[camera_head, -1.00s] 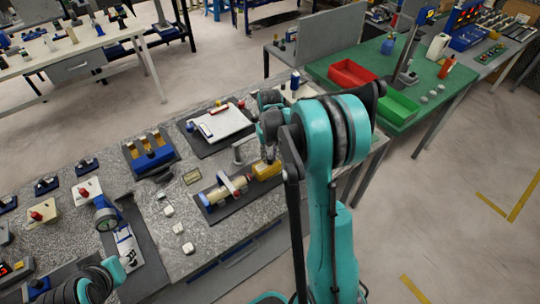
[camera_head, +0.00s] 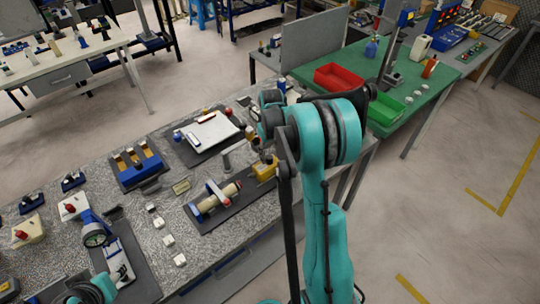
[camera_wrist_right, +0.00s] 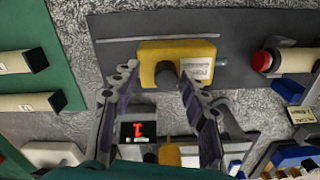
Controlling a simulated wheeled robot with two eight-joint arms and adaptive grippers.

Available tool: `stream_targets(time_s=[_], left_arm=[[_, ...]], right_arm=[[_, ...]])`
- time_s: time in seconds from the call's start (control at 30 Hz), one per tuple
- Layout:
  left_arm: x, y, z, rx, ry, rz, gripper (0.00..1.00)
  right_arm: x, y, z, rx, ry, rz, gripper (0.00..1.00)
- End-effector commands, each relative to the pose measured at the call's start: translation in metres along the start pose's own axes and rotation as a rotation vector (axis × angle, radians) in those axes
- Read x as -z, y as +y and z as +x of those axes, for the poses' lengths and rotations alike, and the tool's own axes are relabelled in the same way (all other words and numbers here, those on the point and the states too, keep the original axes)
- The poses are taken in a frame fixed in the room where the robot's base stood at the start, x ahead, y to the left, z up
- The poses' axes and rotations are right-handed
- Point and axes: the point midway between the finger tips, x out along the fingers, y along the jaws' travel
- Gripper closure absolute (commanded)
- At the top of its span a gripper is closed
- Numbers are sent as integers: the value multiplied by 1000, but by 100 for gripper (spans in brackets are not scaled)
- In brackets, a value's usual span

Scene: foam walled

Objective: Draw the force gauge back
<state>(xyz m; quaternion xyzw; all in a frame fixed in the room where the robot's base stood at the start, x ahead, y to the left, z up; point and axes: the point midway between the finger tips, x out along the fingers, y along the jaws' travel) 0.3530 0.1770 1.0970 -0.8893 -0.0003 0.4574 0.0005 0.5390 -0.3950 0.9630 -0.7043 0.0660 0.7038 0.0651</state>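The yellow block that I take for the force gauge (camera_head: 264,170) sits at the right end of a dark plate (camera_head: 228,208) on the speckled bench. In the head view this gripper (camera_head: 262,152) is close over the yellow block, partly hidden by my arm.
A red digital display (camera_wrist_right: 138,131) shows between my fingers. A green table (camera_head: 440,78) with bins is behind.

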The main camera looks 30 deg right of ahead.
Motion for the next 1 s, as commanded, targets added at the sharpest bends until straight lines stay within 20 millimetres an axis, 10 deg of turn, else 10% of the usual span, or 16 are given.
stream_targets(time_s=[0.27, 0.7, 1.0], left_arm=[[0, 0, 0, 0, 0, 0, 56], [0, 0, 0, 0, 0, 0, 56], [0, 0, 0, 0, 0, 0, 56]], right_arm=[[0, -1, -9, 1, -1, -1, 56], [0, 0, -96, 1, -1, 0, 56], [0, 1, -120, 1, -1, 0, 56]])
